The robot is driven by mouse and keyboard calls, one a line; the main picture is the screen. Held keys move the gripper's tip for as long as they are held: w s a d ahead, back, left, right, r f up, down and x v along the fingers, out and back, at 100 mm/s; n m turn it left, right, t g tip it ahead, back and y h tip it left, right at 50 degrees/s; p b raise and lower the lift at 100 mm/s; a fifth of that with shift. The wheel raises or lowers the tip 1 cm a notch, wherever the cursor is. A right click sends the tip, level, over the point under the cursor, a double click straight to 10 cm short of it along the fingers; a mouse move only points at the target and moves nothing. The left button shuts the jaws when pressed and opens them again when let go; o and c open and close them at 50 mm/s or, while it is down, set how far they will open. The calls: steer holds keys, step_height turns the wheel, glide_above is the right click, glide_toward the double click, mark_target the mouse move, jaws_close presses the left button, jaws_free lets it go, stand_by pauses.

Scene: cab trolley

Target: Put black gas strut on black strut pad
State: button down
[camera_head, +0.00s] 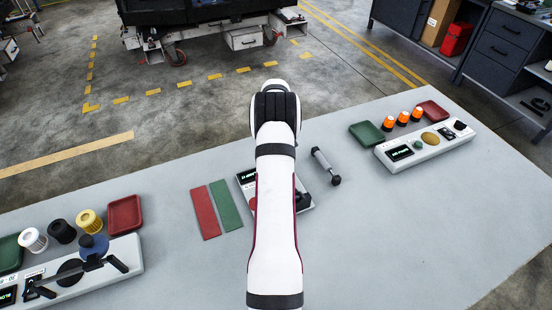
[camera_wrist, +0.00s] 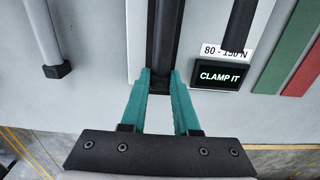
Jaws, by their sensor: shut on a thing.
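My gripper (camera_wrist: 160,80) has two teal fingers shut on the end of a long black bar, which looks like the black gas strut (camera_wrist: 162,40). The strut runs upward out of the wrist view, over a white station (camera_wrist: 205,35). I cannot tell whether it touches the station. A second black bar (camera_wrist: 241,25) lies beside it above the display; I cannot tell whether this is the black strut pad. In the head view my arm hides the gripper and most of the middle station (camera_head: 308,208).
A grey strut (camera_head: 325,165) with black ends lies right of the middle station. A red strip (camera_head: 205,212) and a green strip (camera_head: 226,205) lie left of it. Other stations stand at the left (camera_head: 110,285) and right (camera_head: 430,150). The table (camera_head: 400,225) is bare in front.

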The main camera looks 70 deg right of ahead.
steer(key=c, duration=0.7)
jaws_free()
steer(key=shift+o, duration=0.2)
